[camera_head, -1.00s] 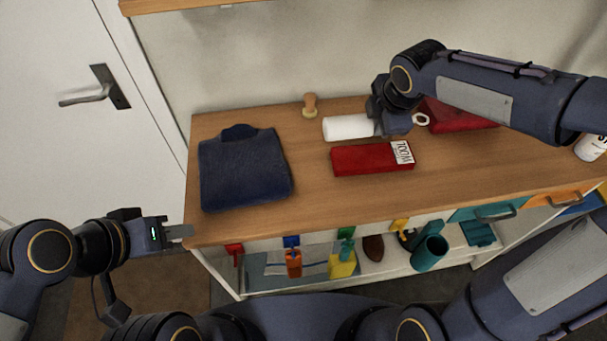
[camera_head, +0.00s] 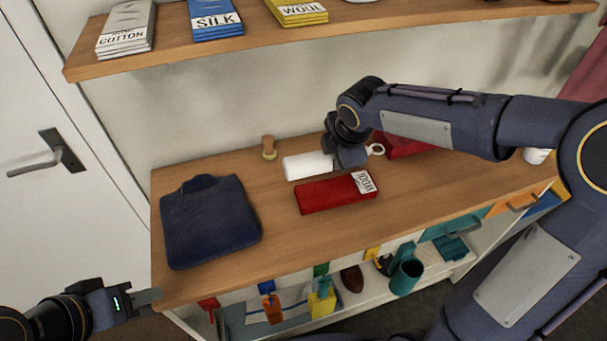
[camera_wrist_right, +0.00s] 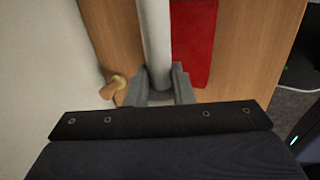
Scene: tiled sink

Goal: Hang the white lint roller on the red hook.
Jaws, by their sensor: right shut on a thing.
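The white lint roller (camera_head: 306,166) is level at the back of the wooden counter, its white roll pointing left and a pale ring (camera_head: 375,149) showing right of the gripper. My right gripper (camera_head: 346,157) is shut on it between roll and ring; I cannot tell whether it touches the counter. In the right wrist view the roller (camera_wrist_right: 154,40) runs between the fingers (camera_wrist_right: 160,88). The red hook (camera_head: 208,303) is below the counter's front edge, at the left end of a row of coloured hooks. My left gripper (camera_head: 148,297) is empty at the counter's front left corner; its finger gap is unclear.
A folded navy garment (camera_head: 210,222) lies left on the counter (camera_head: 270,230). Orange (camera_head: 272,308) and yellow (camera_head: 322,298) items hang under nearby hooks. A shelf (camera_head: 240,40) is above.

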